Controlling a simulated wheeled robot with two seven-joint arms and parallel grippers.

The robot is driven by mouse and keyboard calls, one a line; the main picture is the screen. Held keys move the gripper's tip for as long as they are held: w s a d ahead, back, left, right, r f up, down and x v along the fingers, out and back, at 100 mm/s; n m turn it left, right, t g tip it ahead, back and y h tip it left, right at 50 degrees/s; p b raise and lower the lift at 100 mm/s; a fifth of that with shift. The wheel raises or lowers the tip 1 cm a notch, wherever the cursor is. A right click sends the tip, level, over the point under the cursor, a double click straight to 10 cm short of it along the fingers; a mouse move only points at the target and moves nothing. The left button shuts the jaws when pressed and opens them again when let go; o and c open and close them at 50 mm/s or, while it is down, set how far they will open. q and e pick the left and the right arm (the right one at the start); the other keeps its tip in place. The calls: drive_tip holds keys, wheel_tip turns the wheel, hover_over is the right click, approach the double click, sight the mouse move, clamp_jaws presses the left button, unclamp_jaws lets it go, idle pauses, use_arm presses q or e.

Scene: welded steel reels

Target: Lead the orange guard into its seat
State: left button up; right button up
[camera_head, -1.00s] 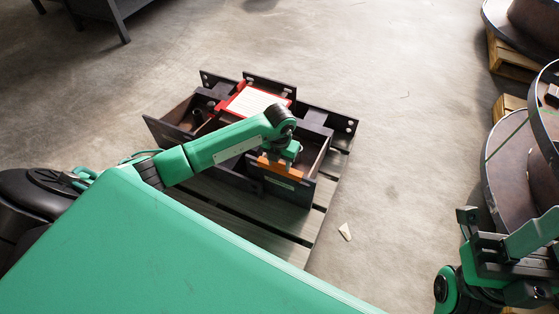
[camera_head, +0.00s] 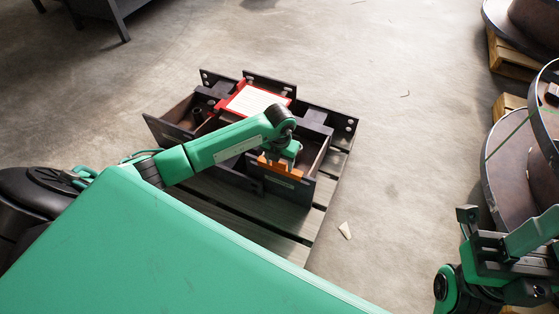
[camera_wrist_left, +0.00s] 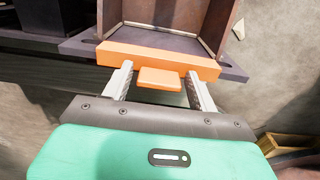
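The orange guard (camera_head: 281,169) is a bar at the near wall of the right open compartment of a dark steel box (camera_head: 290,189). In the left wrist view the guard (camera_wrist_left: 158,58) lies across the compartment's near end, its tab (camera_wrist_left: 160,78) pointing toward me. Whether the guard is fully down is hidden. My right gripper (camera_head: 480,225) is at lower right, away from the box, with nothing visible in it.
The box stands on a dark slatted pallet (camera_head: 277,242). A red-framed pale panel (camera_head: 256,100) sits at its back. Large steel reels (camera_head: 515,165) stand at right near wooden pallets (camera_head: 515,62). A pale scrap (camera_head: 345,230) lies on otherwise clear floor.

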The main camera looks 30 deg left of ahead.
use_arm(q)
drive_tip(key=shift+r, duration=0.15)
drive_tip(key=shift+r+p, duration=1.55)
drive_tip(key=shift+p, duration=0.05)
drive_tip(key=o, duration=0.6)
drive_tip(key=shift+o, duration=0.3)
drive_tip(key=shift+o, duration=1.2)
